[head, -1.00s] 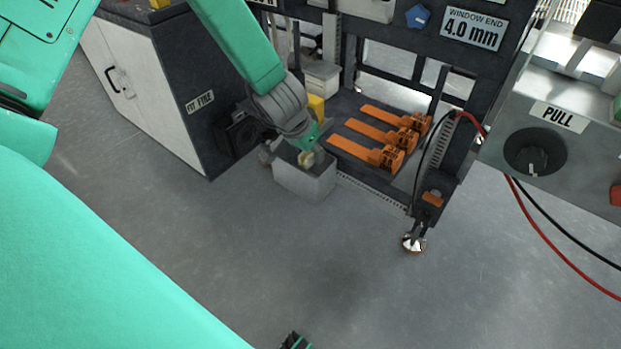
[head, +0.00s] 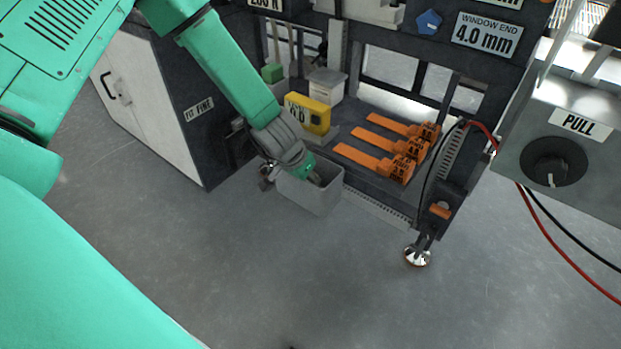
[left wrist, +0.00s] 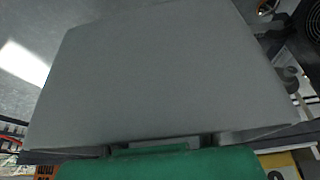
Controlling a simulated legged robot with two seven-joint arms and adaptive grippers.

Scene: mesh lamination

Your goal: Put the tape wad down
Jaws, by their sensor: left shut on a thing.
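My left arm reaches down from the upper left in the head view. The wad cannot be seen there. My right gripper is not clearly in view.
A yellow box (head: 308,114) and a white container (head: 326,86) stand on the bench behind the bin. Several orange clamps (head: 395,165) lie to its right. A white cabinet (head: 150,95) stands left. The grey floor in front is clear.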

